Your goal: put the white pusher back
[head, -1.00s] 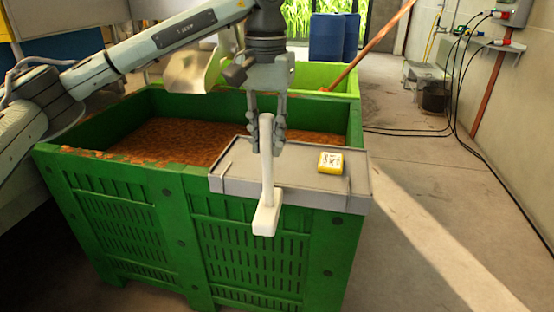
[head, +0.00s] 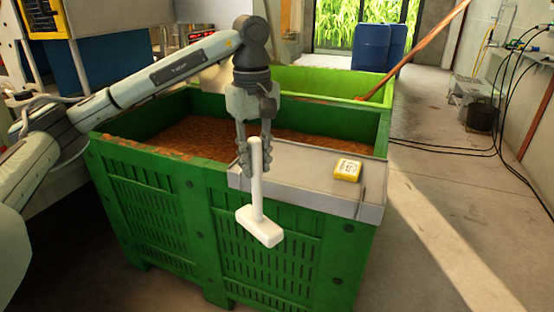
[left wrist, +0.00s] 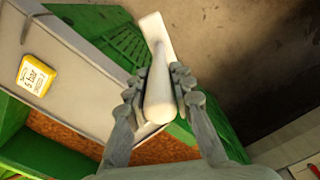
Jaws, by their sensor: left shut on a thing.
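The white pusher (head: 258,205) has a round handle and a block-shaped foot. My left gripper (head: 255,163) is shut on its handle and holds it foot down, slightly tilted, in front of the tray on the green crate. In the left wrist view the pusher (left wrist: 159,85) stands between the two fingers of my left gripper (left wrist: 155,88), with its foot pointing away from the camera. My right gripper shows in neither view.
A grey tray (head: 300,178) lies across the near right corner of a green crate (head: 160,215) filled with brown mash (head: 210,137). A yellow block (head: 347,170) with black marks sits on the tray. Blue barrels (head: 370,47) stand behind. The floor at right is mostly clear.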

